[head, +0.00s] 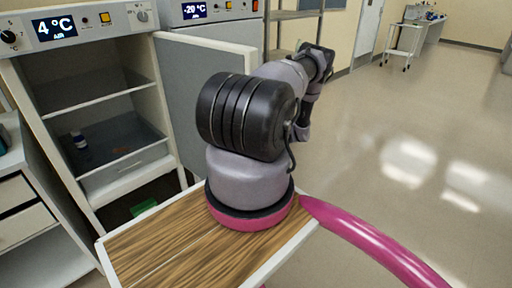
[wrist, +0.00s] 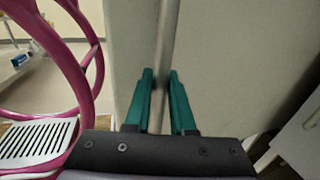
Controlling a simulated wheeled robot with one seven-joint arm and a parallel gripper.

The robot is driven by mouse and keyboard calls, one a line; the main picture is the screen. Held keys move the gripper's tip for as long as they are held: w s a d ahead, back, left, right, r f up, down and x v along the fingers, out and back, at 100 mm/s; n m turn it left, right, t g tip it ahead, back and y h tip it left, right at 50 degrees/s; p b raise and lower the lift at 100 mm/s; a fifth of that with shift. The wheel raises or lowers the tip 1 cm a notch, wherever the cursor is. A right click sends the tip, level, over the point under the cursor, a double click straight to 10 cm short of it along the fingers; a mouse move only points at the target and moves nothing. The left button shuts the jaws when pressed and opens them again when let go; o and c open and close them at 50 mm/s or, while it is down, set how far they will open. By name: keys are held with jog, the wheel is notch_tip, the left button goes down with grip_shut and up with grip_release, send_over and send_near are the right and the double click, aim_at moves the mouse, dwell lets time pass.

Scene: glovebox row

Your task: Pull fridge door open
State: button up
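The fridge (head: 60,62) with the 4 °C display stands at the left in the head view. Its door (head: 205,95) is swung wide open, with the inner face showing and the shelf and drawer inside exposed. In the wrist view the door's outer face (wrist: 235,60) fills most of the picture, with a slim upright handle (wrist: 165,45) down its middle. My gripper's teal fingers (wrist: 161,85) are close together on both sides of the handle and look shut on it. In the head view my arm hides the gripper and the handle.
A second cabinet (head: 205,25) reading -20 °C stands behind the open door. A white unit with drawers (head: 22,205) is at the left edge. The floor (head: 400,150) to the right is clear, with a small cart (head: 405,45) far back.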

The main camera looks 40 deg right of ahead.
jog(key=o, duration=0.4)
jog(key=v, duration=1)
jog(key=shift+d, duration=0.35)
